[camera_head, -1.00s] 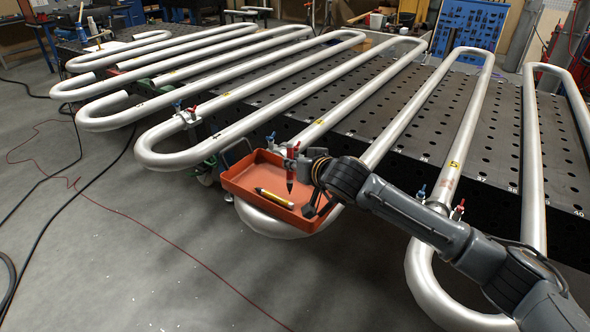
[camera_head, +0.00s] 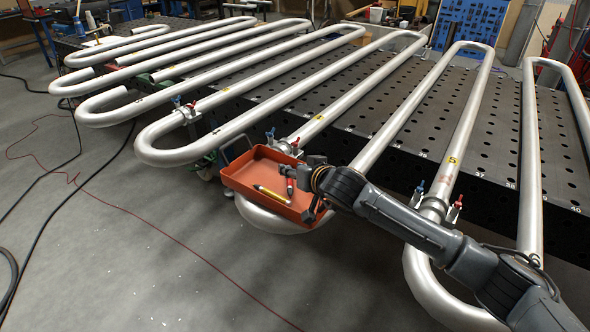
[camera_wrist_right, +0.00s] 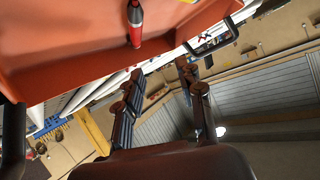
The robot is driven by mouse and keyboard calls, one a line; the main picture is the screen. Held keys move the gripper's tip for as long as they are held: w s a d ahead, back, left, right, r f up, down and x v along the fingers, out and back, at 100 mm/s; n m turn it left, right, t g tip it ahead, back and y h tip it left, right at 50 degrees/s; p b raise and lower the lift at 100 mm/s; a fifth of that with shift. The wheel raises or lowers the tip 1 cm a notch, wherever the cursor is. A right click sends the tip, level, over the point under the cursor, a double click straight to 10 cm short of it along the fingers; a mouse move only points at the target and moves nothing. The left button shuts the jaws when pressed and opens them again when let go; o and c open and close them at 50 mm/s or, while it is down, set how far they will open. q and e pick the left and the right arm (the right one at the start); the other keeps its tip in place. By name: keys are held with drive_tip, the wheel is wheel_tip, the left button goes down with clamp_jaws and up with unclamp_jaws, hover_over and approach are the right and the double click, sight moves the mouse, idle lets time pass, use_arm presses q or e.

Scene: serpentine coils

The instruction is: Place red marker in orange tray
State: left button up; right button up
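The orange tray (camera_head: 240,183) is at the centre of the head view, by the bends of the pipes. The red marker (camera_head: 290,184), with a dark end, is in the tray near its right side. It also shows in the right wrist view (camera_wrist_right: 135,28) against the orange tray (camera_wrist_right: 60,35), beyond my fingertips. My right gripper (camera_head: 300,193) is at the tray's right side with its fingers apart. In the wrist view the right gripper (camera_wrist_right: 162,80) has an empty gap between its fingers. My left gripper is not in view.
Silver serpentine pipes (camera_head: 385,130) run around the tray, over a dark perforated table (camera_head: 350,140). Small red and blue valve handles stand near the tray. Grey floor at left is open, with cables.

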drive_tip(key=shift+r, duration=0.2)
drive_tip(key=b+v, duration=0.2)
drive_tip(key=v, duration=1)
